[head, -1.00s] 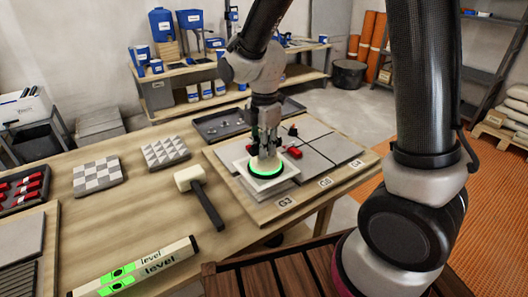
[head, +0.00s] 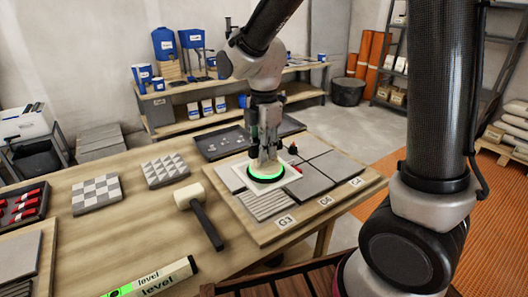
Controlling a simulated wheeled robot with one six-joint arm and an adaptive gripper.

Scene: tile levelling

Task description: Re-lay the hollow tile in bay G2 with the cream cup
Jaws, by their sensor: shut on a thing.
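My gripper (head: 266,150) points down over the board and is shut on the cream cup (head: 267,163). A glowing green ring (head: 266,180) rings the cup's base. The cup sits on a pale tile (head: 240,184) in the column behind the G3 label (head: 286,222). I cannot tell whether this tile rests or hangs slightly above the board (head: 255,231). A ribbed grey bed (head: 265,206) lies bare in front of it. No G2 label is readable.
Grey tiles (head: 335,166) fill the board's right side. A small red item (head: 293,148) stands behind the cup. A mallet (head: 200,211) lies left of the board, a level (head: 155,281) nearer. A dark tray (head: 222,142) lies behind. Bare table shows around the mallet.

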